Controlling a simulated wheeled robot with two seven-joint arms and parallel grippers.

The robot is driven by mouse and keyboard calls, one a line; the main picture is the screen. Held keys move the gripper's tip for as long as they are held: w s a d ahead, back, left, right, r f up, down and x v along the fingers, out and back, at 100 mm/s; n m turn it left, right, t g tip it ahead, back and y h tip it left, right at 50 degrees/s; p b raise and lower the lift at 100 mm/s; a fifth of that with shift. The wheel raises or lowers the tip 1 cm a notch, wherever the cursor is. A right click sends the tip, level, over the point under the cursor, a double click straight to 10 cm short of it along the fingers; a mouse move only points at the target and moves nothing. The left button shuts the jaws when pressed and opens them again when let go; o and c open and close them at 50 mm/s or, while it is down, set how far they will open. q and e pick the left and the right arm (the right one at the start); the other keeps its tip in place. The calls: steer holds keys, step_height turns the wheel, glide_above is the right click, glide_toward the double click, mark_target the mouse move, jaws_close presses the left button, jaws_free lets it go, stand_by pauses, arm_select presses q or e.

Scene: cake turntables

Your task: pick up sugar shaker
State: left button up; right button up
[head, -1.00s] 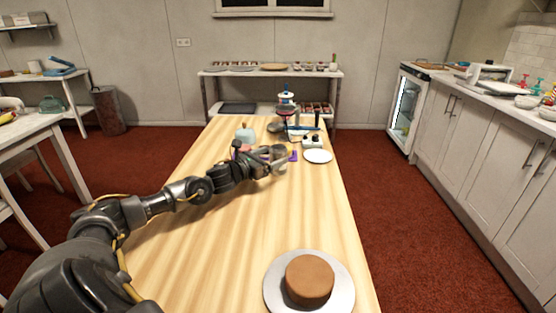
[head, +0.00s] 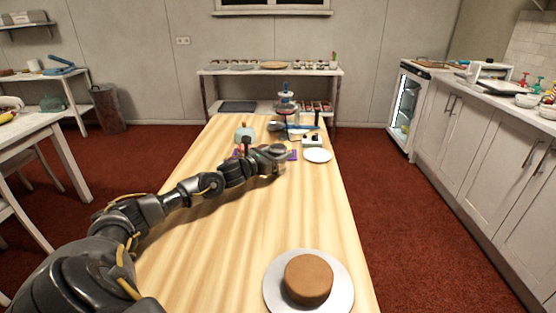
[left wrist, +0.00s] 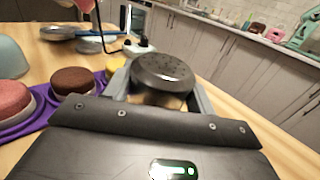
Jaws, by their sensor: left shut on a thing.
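The sugar shaker has a dark, round lid with small holes, seen close up in the left wrist view (left wrist: 163,71). My left gripper (left wrist: 160,92) is shut on it, with one finger on each side below the lid. The shaker's lower body is mostly hidden by the gripper. In the head view my left gripper (head: 276,156) is over the far part of the wooden table, by the purple mat (head: 293,154). I cannot tell whether the shaker's base touches the table. My right gripper is in neither view.
Small pink (left wrist: 12,98), brown (left wrist: 78,80) and yellow cakes sit on the purple mat left of the shaker. A white plate (head: 318,156) lies to the right. A brown cake (head: 308,279) stands on a pale round board nearby. The table's middle is clear.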

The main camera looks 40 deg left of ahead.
arm_select(q)
steer(key=shift+r, duration=0.15)
